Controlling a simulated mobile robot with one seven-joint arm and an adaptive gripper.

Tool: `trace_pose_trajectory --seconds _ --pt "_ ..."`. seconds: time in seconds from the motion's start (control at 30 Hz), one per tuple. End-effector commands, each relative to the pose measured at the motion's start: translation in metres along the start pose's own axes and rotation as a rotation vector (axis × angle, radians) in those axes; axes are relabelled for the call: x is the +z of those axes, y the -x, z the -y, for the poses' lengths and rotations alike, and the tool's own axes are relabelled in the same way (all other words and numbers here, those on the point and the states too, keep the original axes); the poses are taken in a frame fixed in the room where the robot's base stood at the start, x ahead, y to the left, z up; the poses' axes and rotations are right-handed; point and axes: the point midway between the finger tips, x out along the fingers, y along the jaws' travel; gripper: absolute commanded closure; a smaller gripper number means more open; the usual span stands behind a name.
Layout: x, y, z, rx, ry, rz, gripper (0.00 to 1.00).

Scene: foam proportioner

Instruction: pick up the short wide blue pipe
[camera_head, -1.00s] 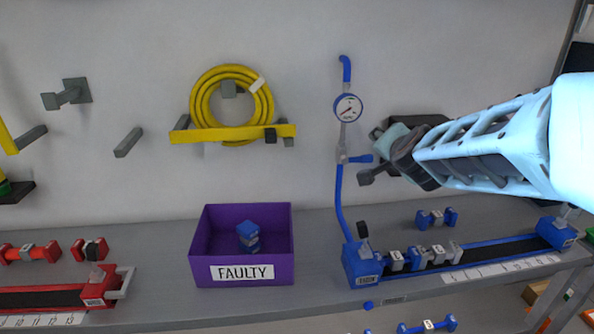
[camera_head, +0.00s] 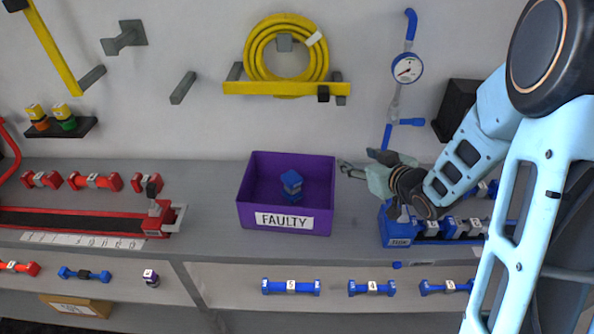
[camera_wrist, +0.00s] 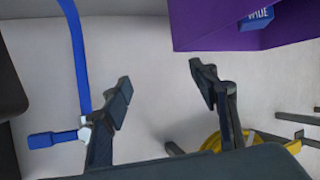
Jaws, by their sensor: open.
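A short blue piece (camera_head: 291,183) stands inside the purple FAULTY box (camera_head: 245,207) on the grey bench. In the wrist view a blue piece (camera_wrist: 257,20) shows at the box's edge, with a label that seems to read WIDE. My gripper (camera_head: 358,162) is just right of the box, around the height of its rim, pointing left. Its two fingers (camera_wrist: 160,85) are apart and nothing is between them. The lower part of the blue piece is hard to make out.
Blue pipes (camera_head: 291,287) lie on the lower shelf in front. A blue holder (camera_head: 398,235) with several parts is right of the box, under a gauge (camera_head: 407,68) with blue tubing. A red holder (camera_head: 80,219) is at left. A yellow hose (camera_head: 286,47) hangs behind.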

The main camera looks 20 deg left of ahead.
Motion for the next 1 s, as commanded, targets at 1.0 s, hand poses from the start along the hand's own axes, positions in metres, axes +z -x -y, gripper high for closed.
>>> trace_pose_trajectory --seconds 1.0 --pt "0.022 -0.043 0.145 -0.386 0.053 -0.024 0.45"
